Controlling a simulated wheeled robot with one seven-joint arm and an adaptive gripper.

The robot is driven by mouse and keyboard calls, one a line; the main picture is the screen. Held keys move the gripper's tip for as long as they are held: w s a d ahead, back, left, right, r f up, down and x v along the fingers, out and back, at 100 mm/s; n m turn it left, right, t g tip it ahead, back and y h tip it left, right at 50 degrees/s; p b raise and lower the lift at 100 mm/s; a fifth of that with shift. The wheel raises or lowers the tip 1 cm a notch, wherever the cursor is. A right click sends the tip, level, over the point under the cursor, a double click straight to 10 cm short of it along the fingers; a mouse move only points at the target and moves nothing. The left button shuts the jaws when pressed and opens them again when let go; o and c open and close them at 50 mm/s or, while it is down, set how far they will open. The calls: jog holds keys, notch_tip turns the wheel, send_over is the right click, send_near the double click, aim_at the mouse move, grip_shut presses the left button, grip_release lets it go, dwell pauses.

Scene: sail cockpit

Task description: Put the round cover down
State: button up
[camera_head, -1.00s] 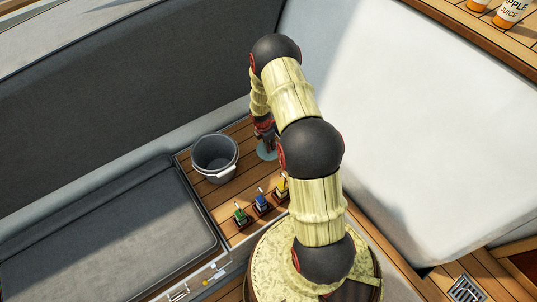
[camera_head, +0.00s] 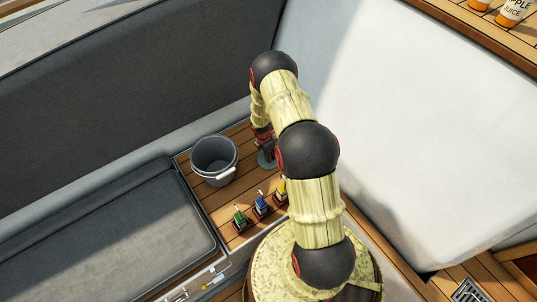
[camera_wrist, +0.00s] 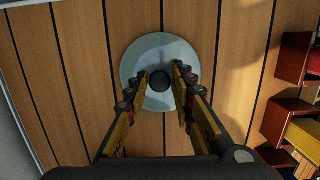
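The round cover is a pale blue-grey disc with a dark round knob in its middle. In the wrist view the cover (camera_wrist: 160,104) lies flat against the wooden deck behind it, with the knob between my fingertips. My gripper (camera_wrist: 161,76) has its fingers on both sides of the knob, with narrow gaps showing, so it looks slightly open around it. In the head view the cover (camera_head: 265,160) shows as a small edge at the deck, partly hidden by my gripper (camera_head: 267,152) and arm. Whether it fully touches the deck is hard to see.
A grey bucket (camera_head: 214,160) stands on the deck left of the cover. Green, blue and yellow-handled small items (camera_head: 261,205) stand in front. A grey cushioned bench (camera_head: 110,245) is at left, a white seat (camera_head: 420,130) at right. Bare planks show around the cover.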

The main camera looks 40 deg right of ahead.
jog(key=shift+o, duration=1.3)
jog(key=shift+r, duration=0.1)
notch_tip(320, 180, up, 12)
jog(key=a+p, duration=0.2)
jog(key=p, duration=0.1)
notch_tip(320, 180, up, 17)
jog(key=m+t, duration=0.1)
jog(key=m, duration=0.3)
send_over(266, 160)
jog(key=w+a, duration=0.2)
jog(key=a, duration=0.2)
jog(key=s+a+r+m+t, duration=0.1)
jog(key=s+a+r+m, duration=0.2)
jog(key=r, duration=0.6)
jog(key=s+a+r+m+t, duration=0.15)
jog(key=a+r, duration=0.25)
jog(key=r, duration=0.5)
jog(key=s+a+r+m+t+y, duration=0.1)
jog(key=s+a+r+m, duration=0.3)
jog(key=s, duration=0.7)
jog(key=s+a+r+m+t, duration=0.1)
jog(key=s+a+r+m, duration=0.4)
jog(key=s+a+r, duration=0.4)
jog(key=shift+s+r+y, duration=0.4)
jog(key=shift+s+r, duration=0.3)
jog(key=shift+s, duration=0.25)
jog(key=shift+a, duration=0.1)
